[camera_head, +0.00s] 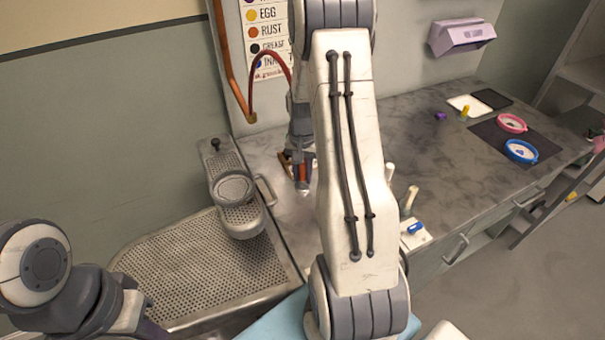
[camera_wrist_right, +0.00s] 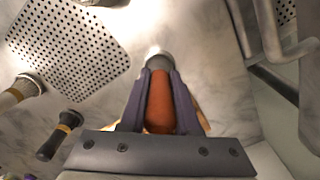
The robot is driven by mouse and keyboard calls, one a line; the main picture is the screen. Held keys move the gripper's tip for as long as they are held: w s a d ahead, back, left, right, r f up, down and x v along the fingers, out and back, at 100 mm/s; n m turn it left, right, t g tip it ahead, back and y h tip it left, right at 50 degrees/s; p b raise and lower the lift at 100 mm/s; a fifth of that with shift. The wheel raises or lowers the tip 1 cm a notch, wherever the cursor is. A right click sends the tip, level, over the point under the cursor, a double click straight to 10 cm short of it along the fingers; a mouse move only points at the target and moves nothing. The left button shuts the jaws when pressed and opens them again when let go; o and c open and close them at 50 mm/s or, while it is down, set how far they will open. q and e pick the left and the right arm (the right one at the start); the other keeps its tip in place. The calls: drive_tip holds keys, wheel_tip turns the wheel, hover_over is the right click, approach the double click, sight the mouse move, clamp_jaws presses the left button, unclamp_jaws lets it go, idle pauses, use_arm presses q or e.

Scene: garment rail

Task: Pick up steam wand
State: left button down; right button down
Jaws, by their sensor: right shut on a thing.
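The steam wand (camera_head: 303,172) has an orange-red handle and a grey metal tip. In the right wrist view the wand (camera_wrist_right: 160,104) lies lengthwise between the two dark fingers of my right gripper (camera_wrist_right: 160,78), which are closed on its handle. In the head view my right gripper (camera_head: 299,166) is above the marble counter, partly hidden by my arm. A thin red hose (camera_head: 270,57) arcs near the wand; its join is hidden. My left arm shows at the lower left, but its gripper is outside the picture.
A perforated metal board (camera_head: 205,262) with a small round pad stands left of the counter. Bottles or brushes (camera_head: 409,200) stand right of my arm. Pink and blue hoops (camera_head: 521,151) lie at the far right of the marble counter (camera_head: 440,135).

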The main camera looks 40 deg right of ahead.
drive_tip(key=shift+r, duration=0.5)
drive_tip(key=r, duration=0.2)
drive_tip(key=s+r+b, duration=0.1)
drive_tip(key=shift+d+r, duration=0.2)
drive_tip(key=shift+r, duration=0.15)
drive_tip(key=s+d+r+b, duration=0.1)
drive_tip(key=s+d+r, duration=0.1)
drive_tip(key=s+r, duration=0.4)
drive_tip(key=shift+s+d+r, duration=0.15)
drive_tip(key=shift+s+d, duration=0.2)
drive_tip(key=shift+s, duration=1.8)
